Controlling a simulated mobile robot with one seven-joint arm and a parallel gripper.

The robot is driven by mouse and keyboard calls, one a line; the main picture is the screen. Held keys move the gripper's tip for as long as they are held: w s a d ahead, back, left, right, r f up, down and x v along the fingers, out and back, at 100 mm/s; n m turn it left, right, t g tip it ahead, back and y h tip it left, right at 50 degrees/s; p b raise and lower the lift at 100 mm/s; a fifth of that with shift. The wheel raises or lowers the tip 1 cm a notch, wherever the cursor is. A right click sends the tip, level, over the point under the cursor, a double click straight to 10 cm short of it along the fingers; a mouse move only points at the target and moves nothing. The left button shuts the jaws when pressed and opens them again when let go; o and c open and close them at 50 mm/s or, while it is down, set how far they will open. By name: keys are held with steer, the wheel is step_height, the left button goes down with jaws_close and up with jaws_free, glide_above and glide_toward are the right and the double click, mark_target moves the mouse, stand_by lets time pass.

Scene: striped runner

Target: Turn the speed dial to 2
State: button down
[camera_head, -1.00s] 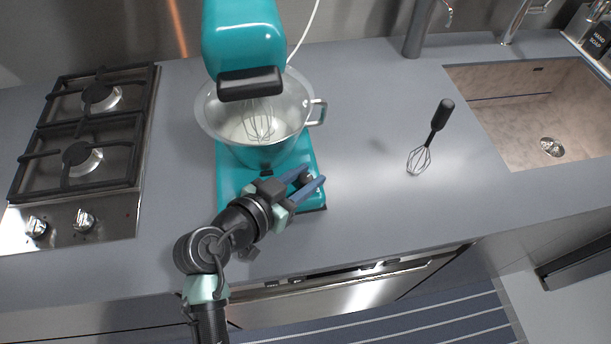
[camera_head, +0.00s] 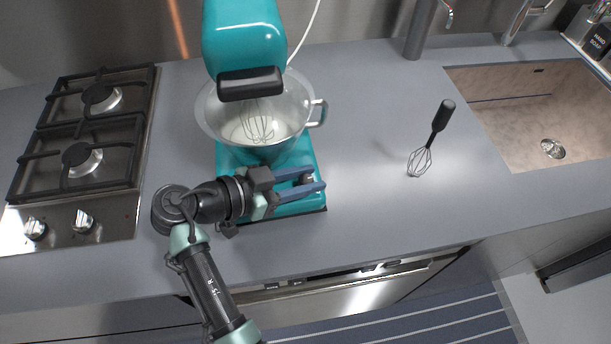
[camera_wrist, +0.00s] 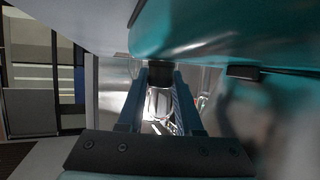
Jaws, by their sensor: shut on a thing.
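The teal stand mixer (camera_head: 243,42) stands on the counter with a metal bowl (camera_head: 212,118) on its base. My gripper (camera_head: 316,178) is at the front right of the mixer base, its blue fingers pointing right in the head view. A small knob, which looks like the speed dial (camera_head: 309,178), shows between the fingertips. In the wrist view a dark piece (camera_wrist: 160,74) sits between the fingertips of my gripper (camera_wrist: 161,80), beside the teal body. The fingers are shut on it. The dial's markings and setting cannot be read.
A whisk (camera_head: 436,130) with a black handle lies on the counter to the right, before the sink (camera_head: 530,110). A gas hob (camera_head: 85,125) is at the left. The counter between mixer and whisk is clear.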

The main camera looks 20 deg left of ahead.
steer(key=shift+f, duration=0.1)
steer(key=c, duration=0.6)
jaws_free()
steer(key=shift+o, duration=0.2)
steer(key=v, duration=1.1)
steer(key=shift+b, duration=0.35)
steer(key=shift+s+a+r+p, duration=0.15)
steer(key=shift+s+r+p, duration=0.15)
steer(key=shift+p, duration=0.15)
steer(key=shift+s+a+r+p, duration=0.15)
steer(key=shift+s+a+p, duration=0.15)
steer(key=shift+s+p, duration=0.2)
